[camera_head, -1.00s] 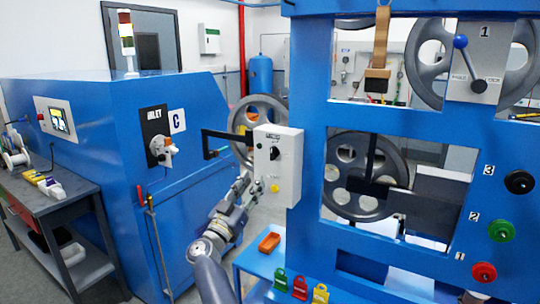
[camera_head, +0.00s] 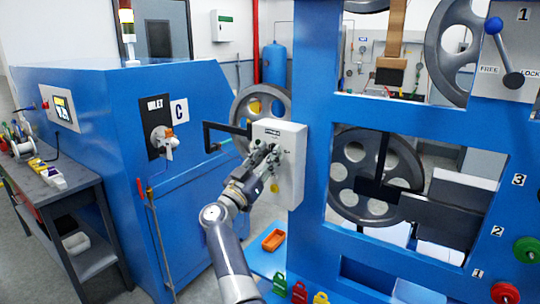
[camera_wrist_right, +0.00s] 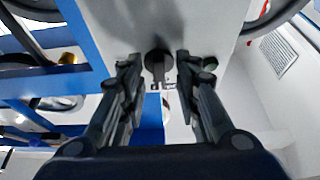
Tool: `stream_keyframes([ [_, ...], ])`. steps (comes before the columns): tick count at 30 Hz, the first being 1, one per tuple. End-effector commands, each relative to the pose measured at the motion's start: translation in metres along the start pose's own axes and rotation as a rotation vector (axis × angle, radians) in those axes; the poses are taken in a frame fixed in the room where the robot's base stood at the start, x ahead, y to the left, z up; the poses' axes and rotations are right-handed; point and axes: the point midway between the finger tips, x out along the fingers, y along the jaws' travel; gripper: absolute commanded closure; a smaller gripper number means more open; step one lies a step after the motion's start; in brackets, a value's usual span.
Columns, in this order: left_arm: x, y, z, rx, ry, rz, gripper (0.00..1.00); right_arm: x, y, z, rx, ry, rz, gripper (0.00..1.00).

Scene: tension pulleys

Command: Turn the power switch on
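The power switch is a dark rotary knob (camera_wrist_right: 158,64) on the front of a white control box (camera_head: 291,180). The box is mounted on the left side of the blue machine frame. In the head view the knob is mostly hidden by my right gripper (camera_head: 267,153), which is at the box front. In the wrist view the right gripper (camera_wrist_right: 158,78) is open, with one finger on each side of the knob. Small gaps seem to show beside the knob; contact is unclear. My left gripper is not in view.
A yellow button (camera_head: 274,187) sits low on the control box. A black bracket (camera_head: 222,127) projects left of it. A blue cabinet (camera_head: 95,110) stands left, with a valve handle (camera_head: 165,142).

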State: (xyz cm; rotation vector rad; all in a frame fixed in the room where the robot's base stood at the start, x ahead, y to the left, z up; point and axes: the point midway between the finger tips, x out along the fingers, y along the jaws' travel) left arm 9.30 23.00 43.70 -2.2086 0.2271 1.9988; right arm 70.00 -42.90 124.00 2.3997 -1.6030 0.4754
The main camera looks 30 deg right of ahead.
Motion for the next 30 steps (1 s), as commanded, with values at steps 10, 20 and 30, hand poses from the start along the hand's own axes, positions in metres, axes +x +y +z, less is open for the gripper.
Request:
stream_keyframes([
  [10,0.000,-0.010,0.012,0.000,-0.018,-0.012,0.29,0.000,0.000,0.000,0.000,0.000,0.000,1.00],
  [20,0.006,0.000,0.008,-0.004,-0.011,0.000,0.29,0.000,0.000,0.002,0.027,0.000,0.012,1.00],
  [30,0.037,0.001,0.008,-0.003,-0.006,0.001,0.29,-0.002,-0.002,0.004,0.221,-0.001,0.091,1.00],
])
